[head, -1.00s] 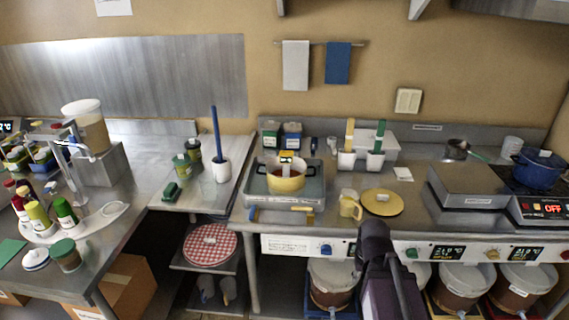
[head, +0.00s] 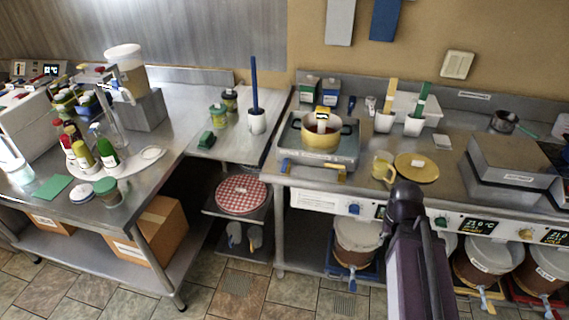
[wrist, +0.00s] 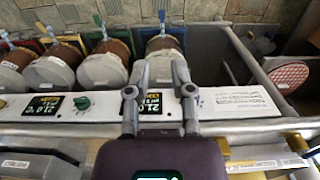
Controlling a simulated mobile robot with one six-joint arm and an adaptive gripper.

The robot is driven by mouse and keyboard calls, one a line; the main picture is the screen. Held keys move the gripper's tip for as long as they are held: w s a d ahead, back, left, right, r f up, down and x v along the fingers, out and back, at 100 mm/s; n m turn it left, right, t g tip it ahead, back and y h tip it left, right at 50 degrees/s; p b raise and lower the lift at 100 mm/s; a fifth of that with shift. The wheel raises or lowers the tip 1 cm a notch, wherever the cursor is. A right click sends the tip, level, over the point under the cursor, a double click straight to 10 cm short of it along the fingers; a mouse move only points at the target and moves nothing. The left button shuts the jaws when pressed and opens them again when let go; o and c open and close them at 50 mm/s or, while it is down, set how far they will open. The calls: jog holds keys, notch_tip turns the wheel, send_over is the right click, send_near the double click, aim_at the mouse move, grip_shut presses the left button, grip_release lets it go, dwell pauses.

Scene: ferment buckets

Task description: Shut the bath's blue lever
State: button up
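The bath (head: 345,155) is a grey metal unit on the counter with a yellow pot (head: 322,140) on it. A small blue lever (head: 285,165) shows at its front left corner, with a yellow bar beside it. Whether the blue lever is open or shut is too small to tell. My gripper (wrist: 160,68) is open and empty in the wrist view, its fingers apart over the front panel and a white bucket lid. In the head view my arm rises right of the bath, apart from the lever; its fingers are hidden there.
A yellow jug (head: 382,167) and a yellow lid (head: 416,168) stand right of the bath. The front panel (head: 318,199) has knobs and displays. Lidded buckets (head: 357,235) stand below. A side table (head: 225,148) and a red checked round item (head: 241,194) are to the left.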

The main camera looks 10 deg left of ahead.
grip_shut()
jog(key=w+a+f+n+t+h+b, duration=0.25)
jog(key=w+a+h+b, duration=0.2)
jog(key=w+a, duration=0.4)
jog(key=w+a+f+n+t+h+b, duration=0.1)
jog(key=w+a+n+t+h+b, duration=0.2)
jog(key=w+a+b, duration=0.55)
jog(key=a+r+n+t+h+b, duration=0.1)
jog(key=a+t, duration=0.1)
jog(key=a, duration=0.9)
jog(key=s+a+r+n+t+h+b, duration=0.1)
jog(key=a+t+h+b, duration=0.1)
jog(key=a, duration=0.8)
jog(key=s+a+r+n+t+h+b, duration=0.1)
jog(key=a+r+n+t+b, duration=0.1)
jog(key=a, duration=0.9)
jog(key=shift+a+t+h, duration=0.3)
jog(key=shift+t+h, duration=0.05)
jog(key=shift+t, duration=0.5)
jog(key=shift+d, duration=0.15)
